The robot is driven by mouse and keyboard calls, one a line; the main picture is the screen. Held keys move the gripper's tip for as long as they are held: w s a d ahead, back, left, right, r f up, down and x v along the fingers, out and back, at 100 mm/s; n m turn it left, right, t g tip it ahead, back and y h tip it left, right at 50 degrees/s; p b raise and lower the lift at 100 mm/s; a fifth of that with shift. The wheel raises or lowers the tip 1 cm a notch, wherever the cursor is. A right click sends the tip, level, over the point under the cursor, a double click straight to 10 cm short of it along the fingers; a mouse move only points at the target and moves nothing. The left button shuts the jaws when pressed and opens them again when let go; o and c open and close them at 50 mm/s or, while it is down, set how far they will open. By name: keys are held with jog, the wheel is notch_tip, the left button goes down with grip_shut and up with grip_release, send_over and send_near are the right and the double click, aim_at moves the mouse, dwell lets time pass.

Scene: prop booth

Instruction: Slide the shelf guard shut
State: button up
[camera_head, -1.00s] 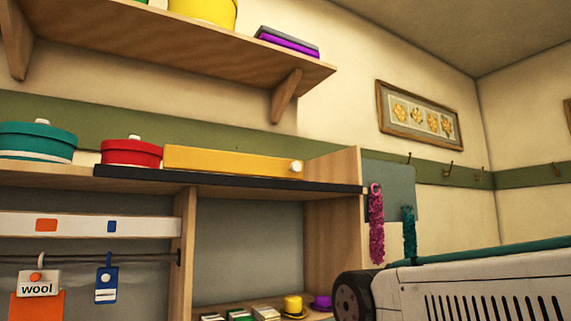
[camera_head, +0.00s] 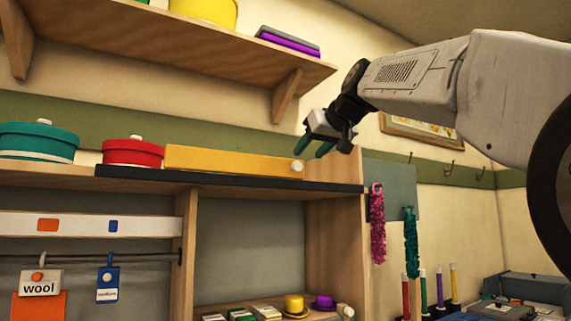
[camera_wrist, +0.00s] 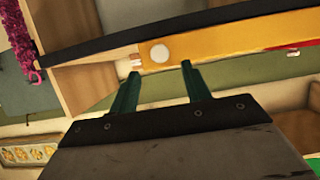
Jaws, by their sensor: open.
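The yellow shelf guard (camera_head: 225,161) is a long bar along the black rail (camera_head: 230,182) at the shelf's front edge. Its white round knob (camera_head: 297,168) is at its right end. A gap lies between that end and the wooden side panel (camera_head: 345,178). My gripper (camera_head: 312,149) is open and empty, just above and right of the knob. In the wrist view the two green fingers (camera_wrist: 158,73) point toward the guard (camera_wrist: 225,42), with the knob (camera_wrist: 159,53) between and just beyond their tips. I see no contact.
A red lidded box (camera_head: 132,153) and a teal one (camera_head: 38,142) stand left of the guard. An upper shelf (camera_head: 150,35) with a bracket (camera_head: 286,95) hangs above. Pink (camera_head: 377,230) and teal (camera_head: 410,240) fuzzy strips hang to the right.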

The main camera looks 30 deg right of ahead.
aim_at(299, 164)
jog(key=x, duration=0.6)
jog(key=shift+f, duration=0.1)
grip_shut()
